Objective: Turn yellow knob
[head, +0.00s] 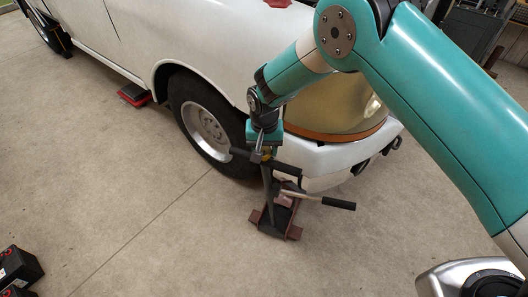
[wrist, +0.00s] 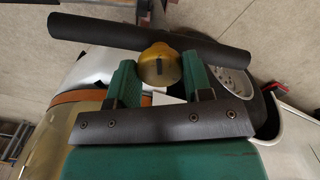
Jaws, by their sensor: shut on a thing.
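The yellow knob (wrist: 160,66) shows in the wrist view between the two green fingers of my gripper (wrist: 161,80). My gripper is shut on it, one finger on each side. A dark slot or mark shows on the knob's near face. In the head view my gripper (head: 264,150) is at the top of a dark jack-like stand (head: 270,190) by the front corner of the white vehicle. There the knob is mostly hidden, with only a bit of yellow showing. A thick black bar (wrist: 150,32) runs just beyond the knob in the wrist view.
A white pickup (head: 185,35) stands close behind the stand, with its front wheel (head: 207,130) and bumper (head: 340,163) near. A black-gripped handle (head: 338,203) sticks out right of the stand. Dark boxes (head: 18,270) lie at lower left. The concrete floor (head: 130,220) in front is clear.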

